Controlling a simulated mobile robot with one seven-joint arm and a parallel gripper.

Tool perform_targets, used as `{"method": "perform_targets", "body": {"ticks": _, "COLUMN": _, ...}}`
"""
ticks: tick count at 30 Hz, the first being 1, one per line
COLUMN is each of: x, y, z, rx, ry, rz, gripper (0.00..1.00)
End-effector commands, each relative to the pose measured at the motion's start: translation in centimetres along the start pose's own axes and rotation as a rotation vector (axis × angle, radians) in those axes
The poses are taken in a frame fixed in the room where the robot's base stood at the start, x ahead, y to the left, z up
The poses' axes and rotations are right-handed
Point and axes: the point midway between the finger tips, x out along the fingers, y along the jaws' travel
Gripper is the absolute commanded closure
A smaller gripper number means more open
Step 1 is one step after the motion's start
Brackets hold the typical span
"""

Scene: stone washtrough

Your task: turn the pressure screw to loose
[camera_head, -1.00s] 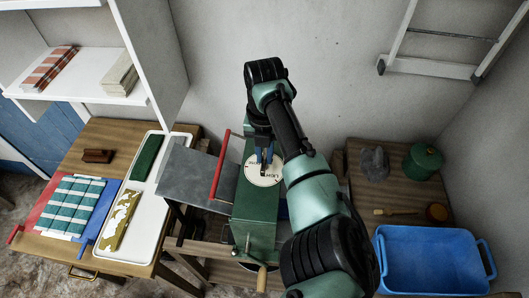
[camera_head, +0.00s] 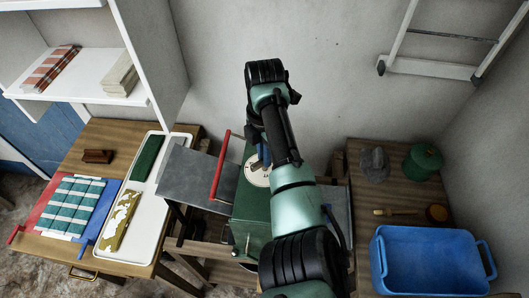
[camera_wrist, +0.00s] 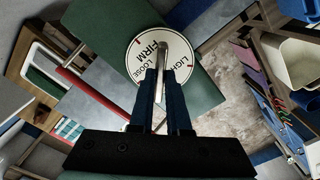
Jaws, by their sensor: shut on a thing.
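The pressure screw's metal bar handle (camera_wrist: 162,50) stands out over a round white dial (camera_wrist: 143,38) in the wrist view. The dial carries the words LIGHT, FIRM and LOOSE and red marks. My gripper (camera_wrist: 159,78) is shut on the near part of the bar, with a blue finger on each side. The bar runs nearly straight up the picture, across the dial. In the head view the dial (camera_head: 254,175) sits on the green press (camera_head: 250,208), and my gripper (camera_head: 263,156) is over it. My arm hides the right part of the press there.
A red lever (camera_head: 220,165) stands left of the dial by a grey plate (camera_head: 185,172). A white tray (camera_head: 139,212) lies on the left table. A blue basin (camera_head: 425,270) and a green pot (camera_head: 423,160) are at the right.

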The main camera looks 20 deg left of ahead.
Motion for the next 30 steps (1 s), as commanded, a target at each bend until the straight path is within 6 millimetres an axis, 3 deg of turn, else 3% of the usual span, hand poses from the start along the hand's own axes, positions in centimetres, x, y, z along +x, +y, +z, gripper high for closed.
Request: {"method": "perform_targets", "body": {"ticks": 30, "x": -0.30, "y": 0.08, "z": 0.13, "rx": 0.968, "ry": -0.003, "rz": 0.004, "gripper": 1.00}}
